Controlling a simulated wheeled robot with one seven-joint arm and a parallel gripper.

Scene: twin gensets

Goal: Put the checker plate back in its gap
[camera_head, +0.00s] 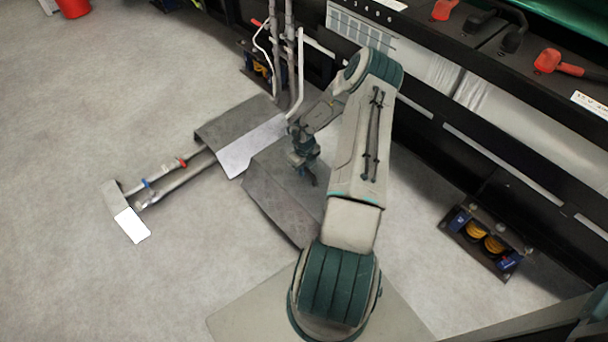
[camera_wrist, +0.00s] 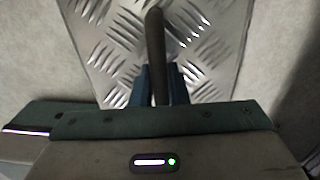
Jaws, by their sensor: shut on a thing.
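The checker plate (camera_head: 283,196) shows in the head view as a grey sheet below and around my gripper (camera_head: 305,172). Its raised tread pattern is clear in the wrist view (camera_wrist: 205,40). My gripper's blue fingers (camera_wrist: 155,86) are shut on a dark upright handle (camera_wrist: 155,35) that stands over the plate. Whether the plate is lifted or touching the floor, I cannot tell. The gap (camera_head: 177,176) lies to the left, an open stretch with bare pipes between a short end cover (camera_head: 131,225) and the fixed covers (camera_head: 232,128). My arm hides part of the plate's right side.
Upright pipes (camera_head: 290,55) rise behind the covers. The black genset frame (camera_head: 455,140) runs along the right. A red-handled valve (camera_head: 181,162) and a blue-handled one (camera_head: 147,184) sit on the pipes in the gap. The floor at left is clear.

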